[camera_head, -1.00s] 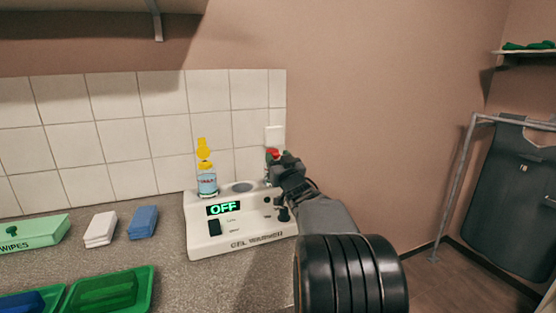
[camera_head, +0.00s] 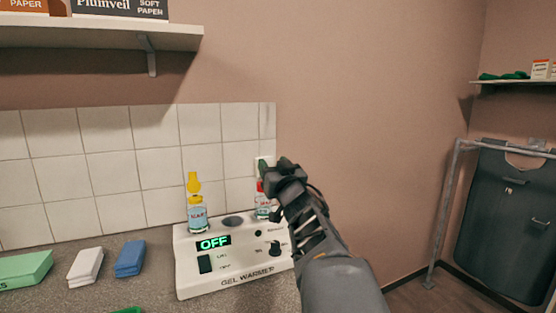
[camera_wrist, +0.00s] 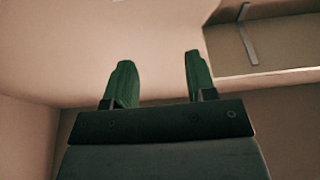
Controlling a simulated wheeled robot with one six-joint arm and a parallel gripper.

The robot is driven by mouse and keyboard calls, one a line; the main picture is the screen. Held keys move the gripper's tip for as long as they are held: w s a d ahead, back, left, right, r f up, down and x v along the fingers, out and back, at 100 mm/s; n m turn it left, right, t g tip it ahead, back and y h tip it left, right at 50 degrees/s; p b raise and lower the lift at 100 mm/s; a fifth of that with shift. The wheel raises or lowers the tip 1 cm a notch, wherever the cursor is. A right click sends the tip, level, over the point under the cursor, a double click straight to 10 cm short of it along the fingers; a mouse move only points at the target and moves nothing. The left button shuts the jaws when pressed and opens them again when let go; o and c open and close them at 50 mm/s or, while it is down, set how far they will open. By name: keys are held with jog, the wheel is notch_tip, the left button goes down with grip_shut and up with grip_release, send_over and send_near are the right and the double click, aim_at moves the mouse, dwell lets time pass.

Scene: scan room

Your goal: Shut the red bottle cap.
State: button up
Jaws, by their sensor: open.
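The bottle with the red cap (camera_head: 260,186) stands in the right part of the white gel warmer (camera_head: 205,284). Its clear body and label (camera_head: 263,208) show beside my arm, which hides its right side. I cannot tell whether the red cap is open or shut. My gripper (camera_head: 275,166) is just above and right of the cap in the head view; contact is unclear. In the wrist view my gripper (camera_wrist: 160,82) has its two green fingers apart, with nothing between them. The bottle is not in that view.
A second bottle with a yellow cap (camera_head: 194,183), its lid flipped up, stands at the warmer's left. An empty round well (camera_head: 233,221) lies between the bottles. White (camera_head: 85,266) and blue (camera_head: 130,259) blocks lie left. A shelf (camera_head: 100,34) overhangs above left.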

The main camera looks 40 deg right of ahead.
jog(key=s+a+r+p, duration=0.1)
jog(key=s+a+r, duration=0.1)
jog(key=s, duration=0.3)
jog(key=shift+a+r, duration=0.2)
jog(key=shift+a, duration=0.05)
dwell(0.4)
jog(key=s+a+f+m+g+y+p, duration=0.1)
jog(key=s+a+f+g+p, duration=0.1)
jog(key=a+f+g+p, duration=1)
jog(key=s+a+f+n+g+y, duration=0.4)
jog(key=s+a+f+g, duration=0.1)
jog(key=s+a+f, duration=0.3)
jog(key=shift+s+a+f, duration=0.35)
jog(key=shift+s, duration=0.3)
jog(key=shift+c, duration=0.3)
